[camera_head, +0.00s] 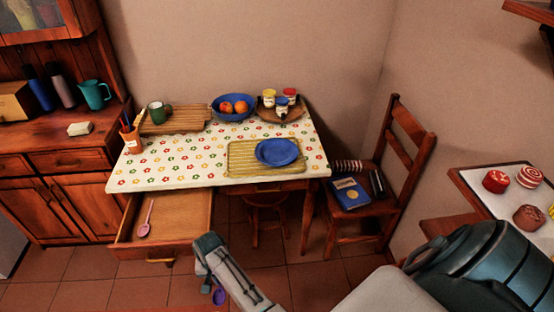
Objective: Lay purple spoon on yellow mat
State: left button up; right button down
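The purple spoon (219,295) shows its rounded bowl below the end of my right arm, over the floor in front of the table. My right gripper (206,280) appears shut on its handle; the fingers are small and partly hidden by the wrist. The yellow mat (240,170) lies on the front right part of the flowered table. A blue plate (277,152) rests on the mat's right part; a strip on the left stays bare. The spoon is left of and nearer than the mat, apart from it. My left gripper is not in view.
An open drawer (190,220) with a pink spoon (145,222) juts out below the table's left front. A utensil cup (131,140), cutting board (180,121), blue fruit bowl (232,107) and jar tray (280,108) stand on the table. A chair (385,185) is to the right.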

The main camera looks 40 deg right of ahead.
aim_at(238, 173)
jog(key=i+z, duration=0.1)
jog(key=z, duration=0.3)
jog(key=i+j+z, duration=0.1)
jog(key=z, duration=0.3)
jog(key=j+z, duration=0.15)
jog(key=z, duration=0.3)
jog(key=i+j+z, duration=0.15)
jog(key=z, duration=0.25)
jog(key=i+j+z, duration=0.15)
jog(key=j+z, duration=0.15)
jog(key=j, duration=0.75)
jog(key=j+z, duration=0.35)
jog(key=j, duration=0.7)
jog(key=i, duration=0.05)
